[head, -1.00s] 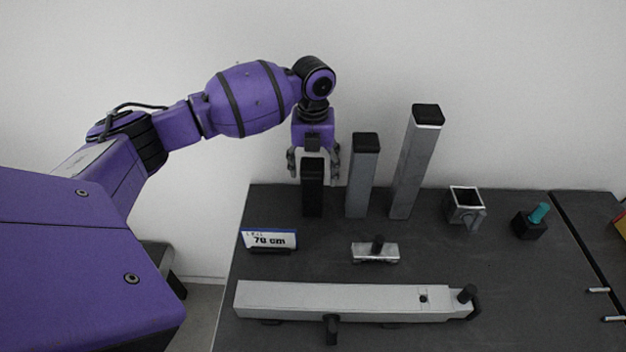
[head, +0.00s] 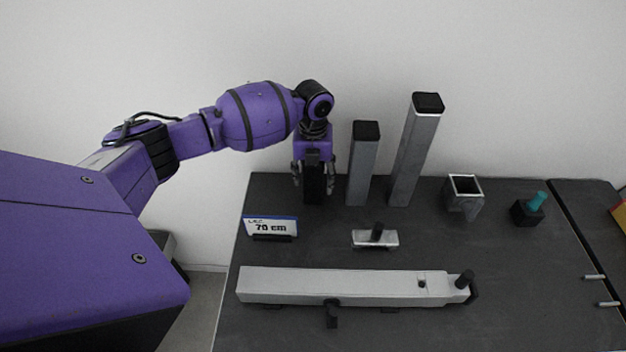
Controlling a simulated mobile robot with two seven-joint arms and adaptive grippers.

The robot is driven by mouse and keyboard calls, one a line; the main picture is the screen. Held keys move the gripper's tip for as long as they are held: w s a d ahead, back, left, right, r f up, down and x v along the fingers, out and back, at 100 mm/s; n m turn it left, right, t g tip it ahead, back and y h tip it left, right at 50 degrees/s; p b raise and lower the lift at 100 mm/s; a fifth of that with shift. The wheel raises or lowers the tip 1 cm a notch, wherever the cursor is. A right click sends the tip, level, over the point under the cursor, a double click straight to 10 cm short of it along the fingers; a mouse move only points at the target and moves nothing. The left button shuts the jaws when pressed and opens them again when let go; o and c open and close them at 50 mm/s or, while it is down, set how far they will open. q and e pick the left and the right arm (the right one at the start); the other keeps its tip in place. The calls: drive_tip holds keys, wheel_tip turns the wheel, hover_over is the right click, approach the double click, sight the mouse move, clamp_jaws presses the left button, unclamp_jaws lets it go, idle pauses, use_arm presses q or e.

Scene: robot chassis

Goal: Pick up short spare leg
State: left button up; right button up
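The short spare leg (head: 314,190) is a dark upright block at the back left of the dark table, beside two taller grey legs. My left gripper (head: 314,187) points straight down over it, with one finger on each side. The fingers look closed against its sides, and the palm hides its top. The leg still stands on the table. My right gripper is not in view.
The medium leg (head: 362,165) stands close to the right, then the tall leg (head: 414,150). A wall is behind.

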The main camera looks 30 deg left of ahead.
use_arm(q)
clamp_jaws()
drive_tip(key=shift+r, duration=0.1)
drive_tip(key=shift+w+r, duration=0.1)
